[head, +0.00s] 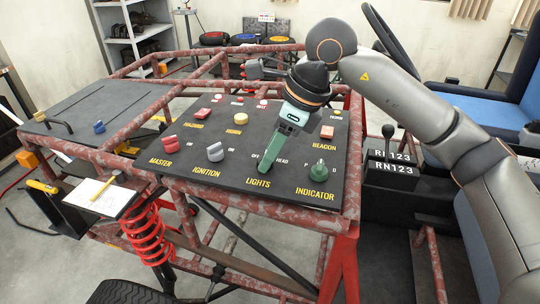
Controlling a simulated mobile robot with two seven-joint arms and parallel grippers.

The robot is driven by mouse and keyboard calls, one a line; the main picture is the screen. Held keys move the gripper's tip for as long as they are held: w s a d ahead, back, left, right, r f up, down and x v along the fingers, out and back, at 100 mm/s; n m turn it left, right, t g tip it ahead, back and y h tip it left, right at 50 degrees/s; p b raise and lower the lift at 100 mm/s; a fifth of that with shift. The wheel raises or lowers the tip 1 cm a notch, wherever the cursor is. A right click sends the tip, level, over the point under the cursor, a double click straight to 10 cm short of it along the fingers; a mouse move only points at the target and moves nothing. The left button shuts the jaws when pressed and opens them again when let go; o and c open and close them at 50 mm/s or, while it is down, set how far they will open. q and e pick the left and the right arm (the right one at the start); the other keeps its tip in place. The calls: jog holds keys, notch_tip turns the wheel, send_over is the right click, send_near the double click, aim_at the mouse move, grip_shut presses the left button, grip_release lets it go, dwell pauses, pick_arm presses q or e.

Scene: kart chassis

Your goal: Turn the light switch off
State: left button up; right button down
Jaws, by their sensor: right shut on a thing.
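A dark control panel (226,180) sits in the red tube frame. The yellow word LIGHTS (257,182) is on its front edge, with small position marks, one reading HEAD, above it. My right gripper (267,167) comes down from the upper right, tilted, with its teal fingers shut at the LIGHTS position. The light switch itself is hidden by the fingers, so its setting cannot be read. My left gripper is not in view.
A steering wheel (391,42) stands at the upper right.

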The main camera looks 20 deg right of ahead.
jog(key=n, duration=0.1)
jog(key=n+g, duration=0.1)
jog(key=n, duration=0.1)
jog(key=shift+w+r+n, duration=0.1)
jog(key=shift+w+n, duration=0.1)
jog(key=shift+n, duration=0.1)
jog(key=shift+w+d+n+g+p, duration=0.15)
jog(key=shift+n+g+p, duration=0.75)
jog(key=shift+n, duration=1.4)
jog(key=c, duration=0.5)
grip_release()
jog(key=v, duration=1.2)
jog(key=shift+w+d, duration=0.25)
jog(key=shift+w, duration=0.05)
jog(key=shift+y, duration=0.3)
